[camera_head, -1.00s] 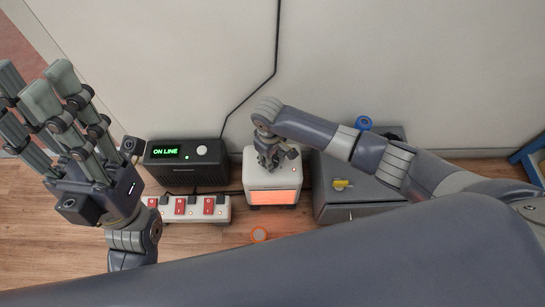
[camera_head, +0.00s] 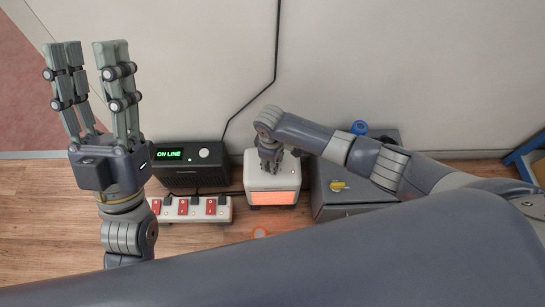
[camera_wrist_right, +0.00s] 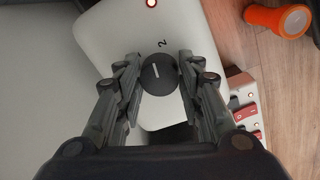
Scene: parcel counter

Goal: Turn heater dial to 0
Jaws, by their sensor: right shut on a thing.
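The heater (camera_head: 272,182) is a small white box with an orange glowing front, on the floor by the wall. Its black round dial (camera_wrist_right: 160,74) with a white pointer line shows in the right wrist view, with a figure 2 beside it. A red lamp (camera_wrist_right: 152,3) is lit on its top. My right gripper (camera_wrist_right: 160,78) is shut on the dial, one finger on each side; in the head view (camera_head: 270,164) it reaches down onto the heater's top. My left gripper (camera_head: 92,50) is raised at the left, fingers apart, open and empty.
Left of the heater stands a black box (camera_head: 188,170) reading ON LINE. A power strip (camera_head: 190,208) with red switches lies before it. A grey box (camera_head: 345,190) with a yellow knob stands right.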

